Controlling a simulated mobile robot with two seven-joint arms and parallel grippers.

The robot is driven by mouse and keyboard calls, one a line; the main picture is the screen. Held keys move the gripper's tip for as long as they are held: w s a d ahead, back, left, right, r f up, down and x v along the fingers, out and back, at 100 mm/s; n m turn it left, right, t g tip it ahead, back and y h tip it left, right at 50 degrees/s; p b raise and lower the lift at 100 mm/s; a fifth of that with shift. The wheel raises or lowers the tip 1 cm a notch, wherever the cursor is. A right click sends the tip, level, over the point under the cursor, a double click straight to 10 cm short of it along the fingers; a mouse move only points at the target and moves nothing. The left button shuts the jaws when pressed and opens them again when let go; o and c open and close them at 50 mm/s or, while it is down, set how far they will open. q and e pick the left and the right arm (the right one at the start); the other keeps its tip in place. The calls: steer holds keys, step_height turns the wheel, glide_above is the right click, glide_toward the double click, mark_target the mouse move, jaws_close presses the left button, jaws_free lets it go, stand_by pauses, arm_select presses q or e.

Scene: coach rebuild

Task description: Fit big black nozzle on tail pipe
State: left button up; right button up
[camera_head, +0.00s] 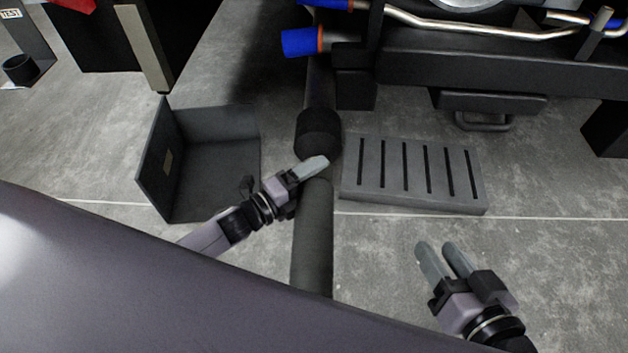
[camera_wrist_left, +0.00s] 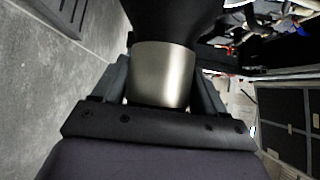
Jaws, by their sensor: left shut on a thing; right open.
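The big black nozzle (camera_head: 320,132) is a wide dark cuff with a thick grey-black hose (camera_head: 313,235) running from it toward the picture's bottom. My left gripper (camera_head: 312,168) is shut across its neck, just below the cuff. In the left wrist view its fingers (camera_wrist_left: 162,85) flank a silver collar (camera_wrist_left: 163,72), with the black flared nozzle body (camera_wrist_left: 180,18) above. A dark pipe (camera_head: 319,88), apparently the tail pipe, lines up with the nozzle's far end. I cannot tell whether the nozzle is around it or only touching. My right gripper (camera_head: 445,262) is open and empty over the floor.
A dark open box (camera_head: 205,150) stands left of the nozzle. A grey slotted block (camera_head: 415,175) lies close on its right. The coach underside with blue-capped pipes (camera_head: 300,42) is above. Floor at lower right is clear.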

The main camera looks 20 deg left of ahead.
mark_target(316, 155)
arm_select(q)
steer(key=shift+w+r, duration=0.2)
steer(key=shift+w, duration=0.05)
stand_by(0.3)
steer(key=shift+w+a+b, duration=0.2)
steer(key=shift+w+b, duration=0.1)
steer(key=shift+w, duration=0.35)
steer(key=shift+w+a+b, duration=0.2)
steer(key=shift+w+b, duration=0.1)
steer(key=shift+w, duration=0.3)
steer(key=shift+w, duration=0.1)
steer(key=shift+w+a+b, duration=0.15)
steer(key=shift+w+b, duration=0.15)
steer(key=shift+w, duration=0.25)
steer(key=shift+w+a+b, duration=0.15)
steer(key=shift+w+b, duration=0.15)
steer(key=shift+w, duration=0.2)
steer(key=shift+w+a, duration=0.1)
steer(key=shift+w, duration=0.15)
steer(key=shift+w+a+f+b, duration=0.15)
steer(key=shift+w+f+b, duration=0.2)
steer(key=shift+b, duration=0.35)
steer(key=shift+w+a+f+b, duration=0.2)
steer(key=shift+w+f+b, duration=0.05)
steer(key=shift+w+b, duration=0.45)
